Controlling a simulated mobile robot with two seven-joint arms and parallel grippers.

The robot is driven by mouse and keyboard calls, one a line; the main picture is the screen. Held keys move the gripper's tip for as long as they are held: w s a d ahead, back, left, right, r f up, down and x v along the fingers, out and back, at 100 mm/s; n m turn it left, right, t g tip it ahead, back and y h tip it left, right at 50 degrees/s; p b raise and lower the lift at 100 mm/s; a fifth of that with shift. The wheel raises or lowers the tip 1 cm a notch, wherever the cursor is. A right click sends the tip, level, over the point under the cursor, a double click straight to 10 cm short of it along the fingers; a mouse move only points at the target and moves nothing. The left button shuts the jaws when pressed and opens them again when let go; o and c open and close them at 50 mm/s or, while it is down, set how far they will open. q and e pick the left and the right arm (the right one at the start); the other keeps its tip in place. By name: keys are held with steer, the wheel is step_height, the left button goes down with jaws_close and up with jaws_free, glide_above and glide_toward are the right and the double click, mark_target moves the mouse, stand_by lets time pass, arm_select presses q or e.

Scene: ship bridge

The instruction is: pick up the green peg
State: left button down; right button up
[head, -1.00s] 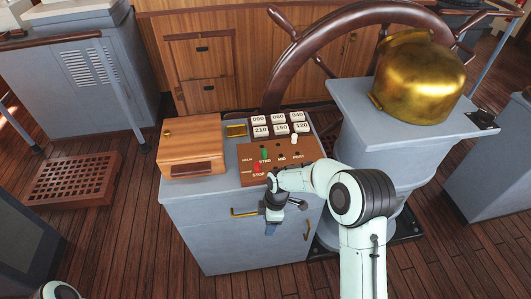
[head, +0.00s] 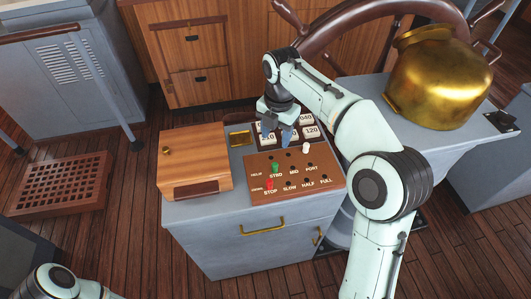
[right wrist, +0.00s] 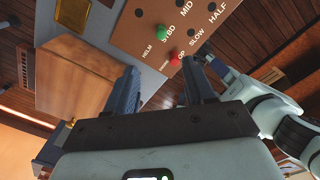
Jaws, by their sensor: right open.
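The green peg (head: 275,168) stands in the brown labelled panel (head: 330,181), at the hole marked STBD. It also shows in the right wrist view (right wrist: 162,32), beyond my fingertips. My right gripper (head: 276,138) is open and empty. In the head view it hangs above the far side of the panel, over the numbered tiles, apart from the peg. In the right wrist view its two fingers (right wrist: 163,68) point towards the panel, with a wide gap between them.
A red peg (head: 269,185) stands at STOP, close in front of the green one. A white peg (head: 306,147) stands near PORT. A wooden box (head: 192,158) is left of the panel. Numbered tiles (head: 311,131) lie behind it. A large brass dome (head: 440,80) stands at the right.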

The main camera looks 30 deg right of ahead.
steer(key=f, duration=0.2)
steer(key=b, duration=0.2)
glide_above(275, 163)
steer(key=f, duration=0.5)
steer(key=shift+s+a+f, duration=0.2)
steer(key=shift+s+a, duration=0.05)
steer(key=shift+s, duration=0.15)
steer(key=shift+w+f, duration=0.25)
steer(key=shift+f, duration=0.25)
steer(key=f, duration=0.5)
steer(key=shift+d, duration=0.2)
arm_select(q)
steer(key=s+f, duration=0.2)
steer(key=f, duration=0.1)
steer(key=shift+s, duration=0.1)
arm_select(e)
steer(key=shift+c, duration=0.4)
jaws_close()
